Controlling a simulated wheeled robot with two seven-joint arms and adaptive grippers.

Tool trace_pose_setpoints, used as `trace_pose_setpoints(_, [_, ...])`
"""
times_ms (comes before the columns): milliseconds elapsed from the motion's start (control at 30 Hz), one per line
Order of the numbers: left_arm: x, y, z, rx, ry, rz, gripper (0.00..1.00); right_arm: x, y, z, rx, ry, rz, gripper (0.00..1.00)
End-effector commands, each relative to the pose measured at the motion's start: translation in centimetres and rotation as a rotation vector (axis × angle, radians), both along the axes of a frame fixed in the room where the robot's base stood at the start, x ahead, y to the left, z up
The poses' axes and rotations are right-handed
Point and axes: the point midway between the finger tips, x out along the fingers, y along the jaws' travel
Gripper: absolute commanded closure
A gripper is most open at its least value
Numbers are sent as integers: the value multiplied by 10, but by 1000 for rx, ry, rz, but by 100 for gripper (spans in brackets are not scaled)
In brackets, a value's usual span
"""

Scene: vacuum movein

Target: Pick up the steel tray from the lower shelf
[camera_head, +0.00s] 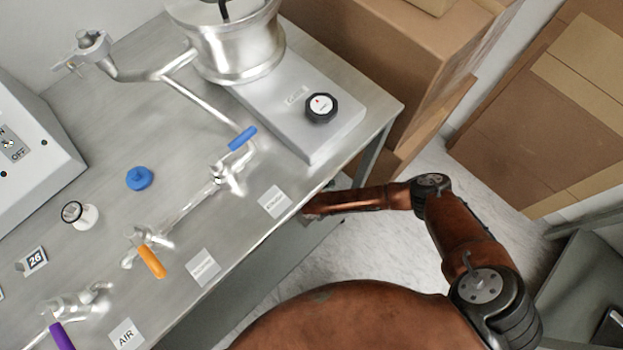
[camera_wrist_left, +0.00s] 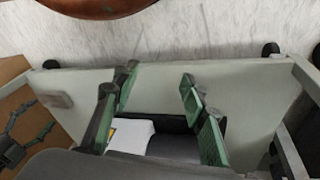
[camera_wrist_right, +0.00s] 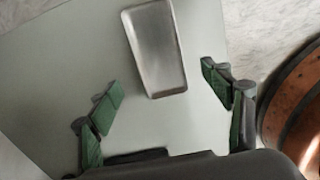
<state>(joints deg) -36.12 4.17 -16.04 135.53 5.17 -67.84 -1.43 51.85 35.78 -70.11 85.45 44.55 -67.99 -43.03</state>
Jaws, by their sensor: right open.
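The steel tray (camera_wrist_right: 157,55) is a shallow rectangular metal pan. In the right wrist view it lies on the pale grey lower shelf (camera_wrist_right: 70,60), near the top centre. My right gripper (camera_wrist_right: 161,88) is open and empty. The tray's near end lies between the lines of its fingers, with no contact visible. In the head view my right arm reaches in under the worktop, which hides the gripper. My left gripper (camera_wrist_left: 154,82) is open in the left wrist view over a grey panel (camera_wrist_left: 245,95); no tray shows there.
In the head view, the steel worktop (camera_head: 105,115) carries valves, a metal vessel (camera_head: 235,45) and a control box (camera_head: 35,150). Cardboard boxes (camera_head: 375,45) stand behind it. Bare floor (camera_head: 385,245) shows beside it. A white and dark object (camera_wrist_left: 130,135) lies below my left fingers.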

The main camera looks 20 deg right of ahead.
Motion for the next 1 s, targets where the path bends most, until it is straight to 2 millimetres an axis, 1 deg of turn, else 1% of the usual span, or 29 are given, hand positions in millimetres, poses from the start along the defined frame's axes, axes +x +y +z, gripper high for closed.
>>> trace_pose_setpoints(33, [2,-2,-7,-7,-11,0,60,-1,0,-7,0,2,-1,28])
trace_pose_setpoints(267, [13,-11,-18,-31,-62,5,60,-1,0,-17,2,1,-2,28])
trace_pose_setpoints(533, [40,-33,-51,-95,-199,33,60,-3,2,-47,1,3,-3,28])
trace_pose_setpoints(667, [46,-34,-63,-97,-252,40,60,-3,2,-58,1,3,-3,28])
trace_pose_setpoints(800, [51,-34,-68,-100,-287,45,60,-2,2,-63,2,0,-3,28])
trace_pose_setpoints(1000, [52,-35,-67,-101,-296,46,60,-1,2,-62,2,-3,-3,28])
